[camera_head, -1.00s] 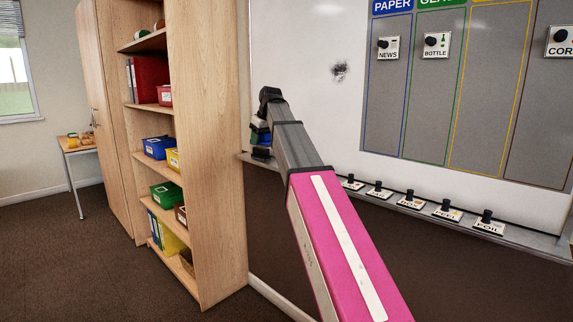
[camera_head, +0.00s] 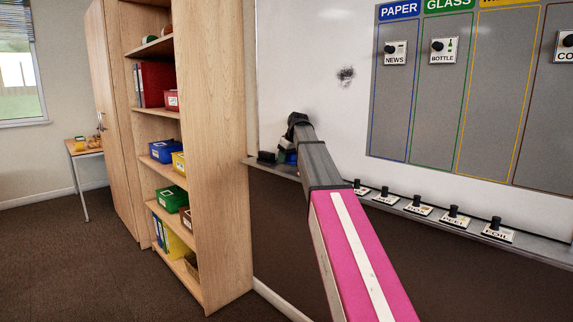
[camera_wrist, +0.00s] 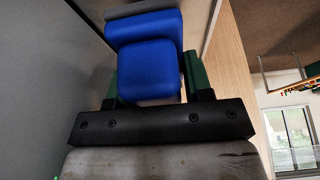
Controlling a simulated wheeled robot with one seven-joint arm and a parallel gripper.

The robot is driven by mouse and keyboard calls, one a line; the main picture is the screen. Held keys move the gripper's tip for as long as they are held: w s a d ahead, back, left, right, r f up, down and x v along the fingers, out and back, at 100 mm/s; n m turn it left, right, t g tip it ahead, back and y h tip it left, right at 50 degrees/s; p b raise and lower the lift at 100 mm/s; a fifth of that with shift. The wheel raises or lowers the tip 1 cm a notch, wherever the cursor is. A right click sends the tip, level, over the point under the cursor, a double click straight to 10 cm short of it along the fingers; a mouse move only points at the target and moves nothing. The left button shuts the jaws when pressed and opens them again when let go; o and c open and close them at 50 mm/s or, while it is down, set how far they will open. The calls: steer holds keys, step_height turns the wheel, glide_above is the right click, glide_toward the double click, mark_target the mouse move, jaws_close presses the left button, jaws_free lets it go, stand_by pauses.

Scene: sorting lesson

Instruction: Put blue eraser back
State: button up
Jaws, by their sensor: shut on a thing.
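The blue eraser (camera_wrist: 146,72) is between the green-sided fingers of my gripper (camera_wrist: 152,92) in the wrist view. It shows a raised blue block, a wider blue part beyond it and a grey strip at the far edge. In the head view my gripper (camera_head: 287,146) is at the left end of the board's ledge (camera_head: 332,180), and a little of the blue eraser (camera_head: 291,158) shows below my wrist. My arm hides part of it. I cannot tell whether the eraser touches the ledge.
A small black object (camera_head: 266,157) lies on the ledge just left of my gripper. Several labelled magnets (camera_head: 418,206) sit along the ledge to the right. A wooden shelf (camera_head: 222,150) stands close on the left. The whiteboard (camera_head: 300,60) has a dark smudge (camera_head: 346,76).

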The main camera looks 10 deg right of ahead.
steer(key=shift+f, duration=1.25)
steer(key=shift+f, duration=0.1)
steer(key=o, duration=0.9)
steer(key=shift+c, duration=0.2)
steer(key=v, duration=1.2)
steer(key=shift+a, duration=0.1)
